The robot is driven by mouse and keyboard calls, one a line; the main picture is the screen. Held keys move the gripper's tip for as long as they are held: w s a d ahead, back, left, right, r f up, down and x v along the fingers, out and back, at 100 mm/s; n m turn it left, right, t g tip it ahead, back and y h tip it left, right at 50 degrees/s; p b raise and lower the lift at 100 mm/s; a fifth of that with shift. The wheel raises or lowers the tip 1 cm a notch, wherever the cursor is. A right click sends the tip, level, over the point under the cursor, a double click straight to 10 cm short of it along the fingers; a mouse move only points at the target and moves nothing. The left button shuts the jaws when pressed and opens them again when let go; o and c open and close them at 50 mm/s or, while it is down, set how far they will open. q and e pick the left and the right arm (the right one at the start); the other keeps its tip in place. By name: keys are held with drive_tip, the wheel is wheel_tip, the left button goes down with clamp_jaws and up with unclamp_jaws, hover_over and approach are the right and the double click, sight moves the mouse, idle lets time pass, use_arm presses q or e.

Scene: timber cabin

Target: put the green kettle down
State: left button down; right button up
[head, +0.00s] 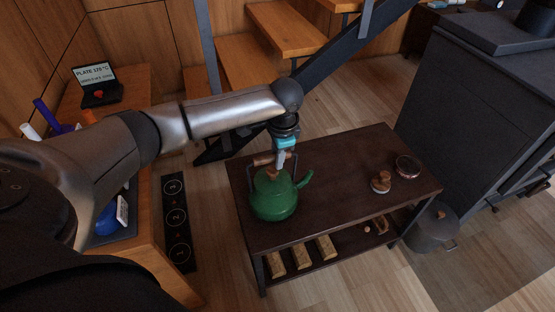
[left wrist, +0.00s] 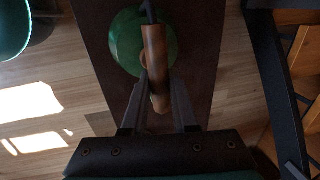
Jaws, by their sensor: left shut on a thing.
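The green kettle (head: 273,199) is upright at the left end of the dark low table (head: 330,190), its spout pointing right. From this view I cannot tell whether its base touches the tabletop. My left gripper (head: 281,164) is above the kettle, shut on its wooden handle. In the left wrist view the handle (left wrist: 154,60) passes between the two fingers (left wrist: 158,98), and the green body (left wrist: 127,42) shows beyond it. My right gripper is not in view.
A small wooden-topped jar (head: 381,183) and a round tin (head: 407,167) stand at the table's right end. Split logs (head: 300,257) lie on the shelf below. A dark stove (head: 480,110) stands right. The table's middle is clear.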

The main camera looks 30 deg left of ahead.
use_arm(q)
drive_tip(key=shift+w+f, duration=0.1)
drive_tip(key=shift+f, duration=0.1)
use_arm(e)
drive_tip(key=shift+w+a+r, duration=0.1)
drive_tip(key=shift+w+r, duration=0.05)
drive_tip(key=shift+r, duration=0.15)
use_arm(q)
drive_tip(key=shift+f, duration=0.1)
drive_tip(key=c, duration=0.7)
unclamp_jaws()
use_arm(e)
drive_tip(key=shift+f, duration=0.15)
